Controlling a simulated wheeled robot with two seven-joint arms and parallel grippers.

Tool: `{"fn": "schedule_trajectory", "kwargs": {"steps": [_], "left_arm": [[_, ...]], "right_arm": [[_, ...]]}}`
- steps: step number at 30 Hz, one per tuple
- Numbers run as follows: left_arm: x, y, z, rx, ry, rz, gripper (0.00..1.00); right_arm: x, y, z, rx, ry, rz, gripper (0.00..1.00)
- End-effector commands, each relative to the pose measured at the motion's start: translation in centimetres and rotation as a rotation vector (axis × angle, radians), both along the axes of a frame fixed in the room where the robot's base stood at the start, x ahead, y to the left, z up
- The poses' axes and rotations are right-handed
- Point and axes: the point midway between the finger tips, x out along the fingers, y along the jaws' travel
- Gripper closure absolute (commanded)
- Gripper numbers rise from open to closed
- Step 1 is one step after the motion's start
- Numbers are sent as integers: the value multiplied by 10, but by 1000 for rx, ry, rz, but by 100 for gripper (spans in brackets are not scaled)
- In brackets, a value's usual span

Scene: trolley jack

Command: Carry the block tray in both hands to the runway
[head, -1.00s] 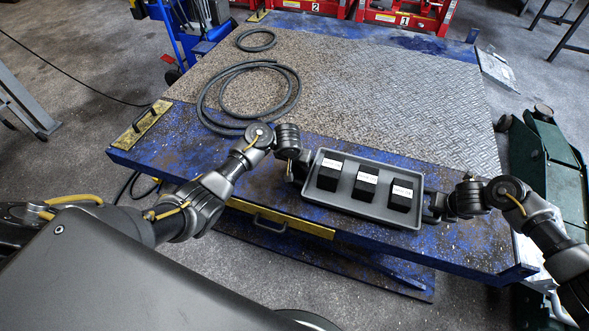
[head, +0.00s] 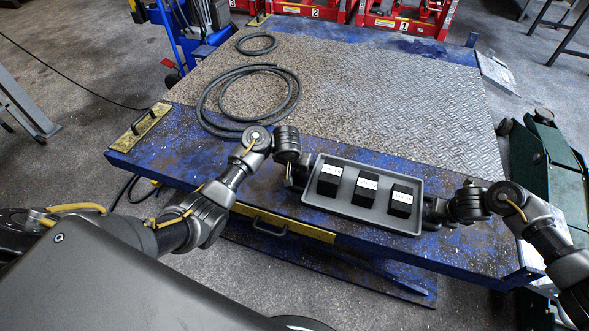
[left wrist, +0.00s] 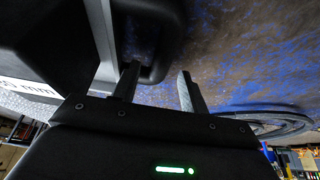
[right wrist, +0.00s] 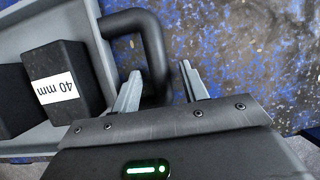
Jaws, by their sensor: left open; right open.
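The grey block tray (head: 347,214) is at the near edge of the blue lift table, with three black blocks (head: 364,192) in a row inside. White labels are on the blocks; one reads 40 mm in the right wrist view (right wrist: 55,85). My left gripper (head: 297,176) is open at the tray's left end; the left wrist view shows a dark handle (left wrist: 165,45) by its fingers (left wrist: 158,88). My right gripper (head: 432,212) is open at the right end; the right wrist view shows the black handle (right wrist: 152,45) reaching between its fingers (right wrist: 162,88). I cannot identify the runway.
The blue lift table (head: 190,150) has a diamond-patterned plate (head: 400,100) on top. A large coiled hose (head: 250,98) and a smaller one (head: 256,42) lie on it. Red numbered jacks (head: 400,18) stand behind. A green machine (head: 550,165) is at the right.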

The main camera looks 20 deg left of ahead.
Motion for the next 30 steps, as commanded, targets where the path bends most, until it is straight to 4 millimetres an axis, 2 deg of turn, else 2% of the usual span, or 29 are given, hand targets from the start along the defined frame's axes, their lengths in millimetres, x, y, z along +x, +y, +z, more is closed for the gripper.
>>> {"fn": "schedule_trajectory", "kwargs": {"steps": [10, 16, 18, 24, 30], "left_arm": [[-17, -3, 49, -6, -10, 3, 56], [-28, -1, 66, -1, -3, 6, 56], [-29, -2, 77, 0, -11, 5, 56], [-37, -1, 89, 2, -4, 3, 56], [-39, 0, 92, 4, -1, 4, 56]], "right_arm": [[0, 0, 0, 0, 0, 0, 56], [0, 0, 0, 0, 0, 0, 56], [0, 0, 0, 0, 0, 0, 56], [0, 0, 0, 0, 0, 0, 56], [0, 0, 0, 1, 0, 0, 56]]}}
